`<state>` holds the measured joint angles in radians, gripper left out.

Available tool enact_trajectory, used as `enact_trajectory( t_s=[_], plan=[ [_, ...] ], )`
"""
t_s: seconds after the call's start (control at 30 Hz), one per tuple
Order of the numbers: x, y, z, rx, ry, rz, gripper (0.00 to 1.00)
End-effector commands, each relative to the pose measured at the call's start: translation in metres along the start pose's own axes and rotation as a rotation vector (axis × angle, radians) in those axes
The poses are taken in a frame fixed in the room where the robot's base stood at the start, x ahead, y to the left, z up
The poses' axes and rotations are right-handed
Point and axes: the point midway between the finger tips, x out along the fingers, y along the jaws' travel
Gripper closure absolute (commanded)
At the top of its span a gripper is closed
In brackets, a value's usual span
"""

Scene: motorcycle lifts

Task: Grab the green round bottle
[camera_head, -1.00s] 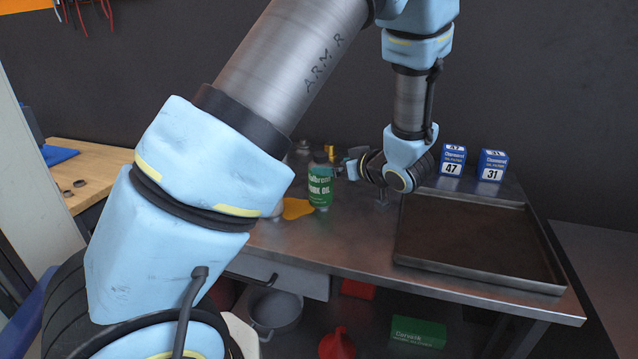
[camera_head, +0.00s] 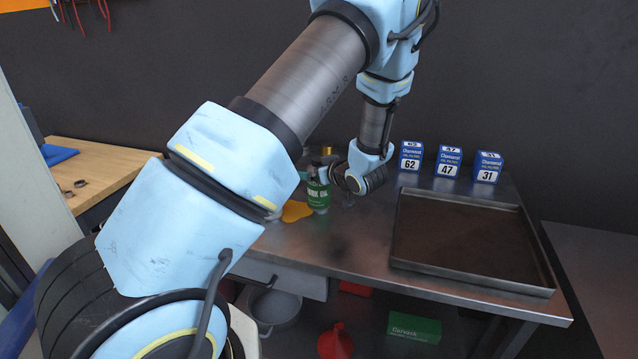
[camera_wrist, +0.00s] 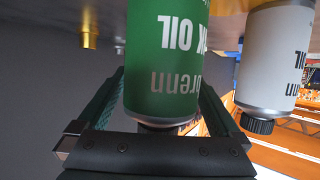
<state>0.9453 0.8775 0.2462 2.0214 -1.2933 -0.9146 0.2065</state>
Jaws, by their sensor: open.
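The green round bottle (camera_head: 319,194) stands upright on the metal bench, its label partly reading "OIL". In the wrist view the green bottle (camera_wrist: 166,62) appears upside down, large and close, with its dark cap toward my gripper's palm. My gripper (camera_wrist: 152,100) is open, with one finger on each side of the bottle's cap end. I cannot tell whether either finger touches it. In the head view my wrist is just right of the bottle, and the fingers are mostly hidden.
A white bottle (camera_wrist: 272,58) stands close beside the green one in the wrist view. An orange-yellow item (camera_head: 296,211) lies left of the green bottle. Blue boxes numbered 62 (camera_head: 411,156), 47 (camera_head: 449,162) and 31 (camera_head: 488,167) stand behind a shallow metal tray (camera_head: 470,281).

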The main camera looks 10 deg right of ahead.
Motion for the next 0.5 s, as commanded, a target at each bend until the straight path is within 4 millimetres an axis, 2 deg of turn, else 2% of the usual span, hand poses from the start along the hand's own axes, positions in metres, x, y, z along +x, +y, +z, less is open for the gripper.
enact_trajectory(
  t_s=[0.13, 0.5],
  plan=[
    [-0.0001, 0.0000, 0.0002, 0.000, 0.000, 0.000, 0.02],
    [-0.0004, 0.0000, 0.0002, 0.000, 0.000, 0.000, 0.44]
  ],
)
